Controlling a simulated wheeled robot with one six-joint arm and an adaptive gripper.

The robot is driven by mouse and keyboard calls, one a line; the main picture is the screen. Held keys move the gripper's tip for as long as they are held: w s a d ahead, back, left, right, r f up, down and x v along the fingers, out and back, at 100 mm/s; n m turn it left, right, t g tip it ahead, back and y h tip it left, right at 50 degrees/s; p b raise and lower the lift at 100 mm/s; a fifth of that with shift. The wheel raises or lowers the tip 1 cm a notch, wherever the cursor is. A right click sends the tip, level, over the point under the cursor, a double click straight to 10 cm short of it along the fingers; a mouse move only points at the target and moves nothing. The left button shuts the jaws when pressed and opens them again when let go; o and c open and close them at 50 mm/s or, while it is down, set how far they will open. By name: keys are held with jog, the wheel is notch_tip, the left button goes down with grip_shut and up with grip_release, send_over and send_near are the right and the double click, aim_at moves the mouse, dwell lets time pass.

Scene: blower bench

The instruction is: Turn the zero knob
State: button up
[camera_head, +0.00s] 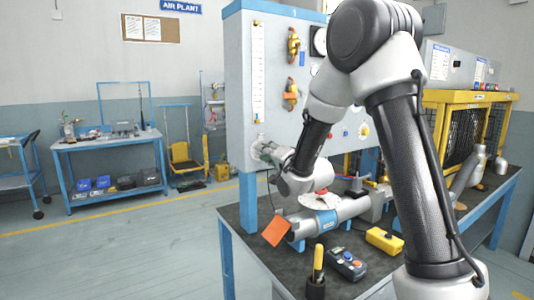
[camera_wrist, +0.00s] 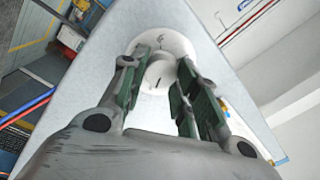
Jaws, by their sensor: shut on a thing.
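The zero knob (camera_wrist: 160,76) is a pale round knob with a dark mark, in front of a white round dial (camera_wrist: 176,42) on the panel face. My gripper (camera_wrist: 158,88) has its two green-padded fingers on either side of the knob and is shut on it. In the head view my gripper (camera_head: 266,152) reaches the lower left of the grey-blue panel (camera_head: 243,110), below the tall white scale (camera_head: 258,75). The knob is mostly hidden there by the fingers.
Below my arm, the dark bench (camera_head: 265,262) holds a grey pipe with an orange flag (camera_head: 276,231), a handheld meter (camera_head: 345,264), a yellow box (camera_head: 384,241) and a yellow-handled tool (camera_head: 318,265). Orange-handled valves (camera_head: 291,95) stand on the panel. Open floor lies to the left.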

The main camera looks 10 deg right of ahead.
jog(key=o, duration=1)
jog(key=v, duration=0.7)
jog(key=shift+s+d, duration=0.15)
jog(key=shift+s, duration=0.1)
